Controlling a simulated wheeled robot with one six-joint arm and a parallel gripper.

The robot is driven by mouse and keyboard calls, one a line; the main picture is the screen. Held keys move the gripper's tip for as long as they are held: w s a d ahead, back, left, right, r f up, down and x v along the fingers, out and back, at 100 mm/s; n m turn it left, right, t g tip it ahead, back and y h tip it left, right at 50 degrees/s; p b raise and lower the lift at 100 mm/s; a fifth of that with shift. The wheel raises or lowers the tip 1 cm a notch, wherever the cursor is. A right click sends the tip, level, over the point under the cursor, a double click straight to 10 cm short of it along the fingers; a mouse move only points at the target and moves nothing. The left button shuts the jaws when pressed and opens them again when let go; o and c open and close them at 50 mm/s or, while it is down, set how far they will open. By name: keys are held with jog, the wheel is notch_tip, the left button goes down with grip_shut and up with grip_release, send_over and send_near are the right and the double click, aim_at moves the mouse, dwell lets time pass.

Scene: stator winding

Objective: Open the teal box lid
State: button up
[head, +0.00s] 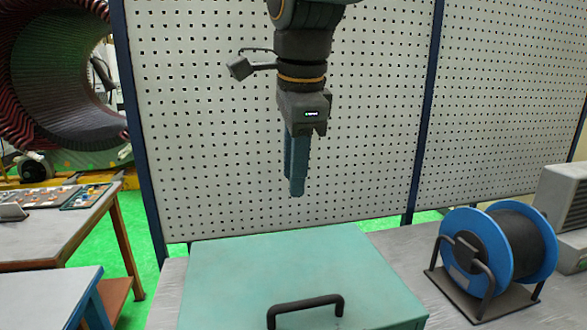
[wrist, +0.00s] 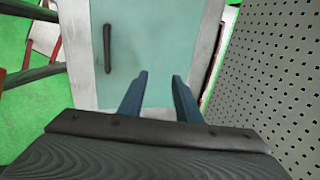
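The teal box lid (head: 270,265) lies flat and closed on the grey table, with a black bar handle (head: 306,308) near its front edge. In the wrist view the lid (wrist: 155,40) shows below my fingers, and the handle (wrist: 107,48) is at its left part. My gripper (head: 296,192) hangs above and behind the lid, fingers pointing down, in front of the pegboard. In the wrist view the two blue fingers (wrist: 160,77) are apart with nothing between them. The gripper touches neither the lid nor the handle. The box's walls are mostly out of view.
A blue cable spool (head: 480,258) on a stand is right of the box on the table (head: 405,245). A grey machine (head: 565,200) stands at the far right. A white perforated panel (head: 200,130) rises behind the box. Side tables (head: 45,235) are at left.

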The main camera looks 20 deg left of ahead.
grip_shut()
dwell(1.2)
jog(key=c, duration=0.7)
grip_release()
jog(key=o, duration=0.7)
jog(key=b+v, duration=0.2)
jog(key=v, duration=0.6)
